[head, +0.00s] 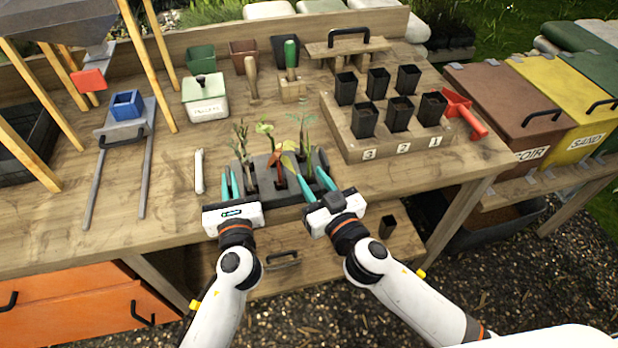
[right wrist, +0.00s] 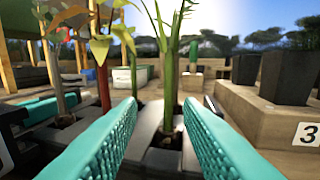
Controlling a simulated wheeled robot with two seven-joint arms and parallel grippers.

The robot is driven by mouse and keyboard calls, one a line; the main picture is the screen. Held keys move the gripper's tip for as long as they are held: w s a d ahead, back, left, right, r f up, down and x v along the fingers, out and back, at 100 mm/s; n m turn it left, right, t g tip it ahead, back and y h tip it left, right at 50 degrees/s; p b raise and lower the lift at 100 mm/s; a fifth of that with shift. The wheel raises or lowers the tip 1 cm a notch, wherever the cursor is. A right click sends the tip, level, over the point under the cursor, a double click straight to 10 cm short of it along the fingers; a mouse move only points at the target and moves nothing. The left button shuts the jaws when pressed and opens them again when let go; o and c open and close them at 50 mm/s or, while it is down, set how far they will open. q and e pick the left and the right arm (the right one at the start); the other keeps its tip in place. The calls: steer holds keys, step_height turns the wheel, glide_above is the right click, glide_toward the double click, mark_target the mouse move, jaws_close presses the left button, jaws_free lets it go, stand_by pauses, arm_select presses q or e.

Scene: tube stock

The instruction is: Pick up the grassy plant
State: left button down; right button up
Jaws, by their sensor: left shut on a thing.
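The grassy plant (head: 304,133) has thin upright green leaves and stands in the right-hand cell of a dark tray (head: 263,163). In the right wrist view its green stem (right wrist: 171,65) rises between my fingers. My right gripper (head: 310,178) is open around the stem, a finger on each side, with gaps visible; it also shows in the right wrist view (right wrist: 165,135). My left gripper (head: 230,182) is at the tray's left end and appears shut on its wall; the exact contact is hard to see.
A white marker-like stick (head: 199,171) lies to the left. A numbered wooden rack (head: 380,148) with several black pots stands to the right.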

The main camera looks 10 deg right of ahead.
mark_target(310, 169)
steer(key=shift+d+x, duration=0.2)
steer(key=shift+x, duration=1.2)
steer(key=shift+d+x, duration=0.15)
steer(key=shift+x, duration=1.2)
steer(key=shift+w+r, duration=0.15)
steer(key=shift+r, duration=0.05)
jaws_close()
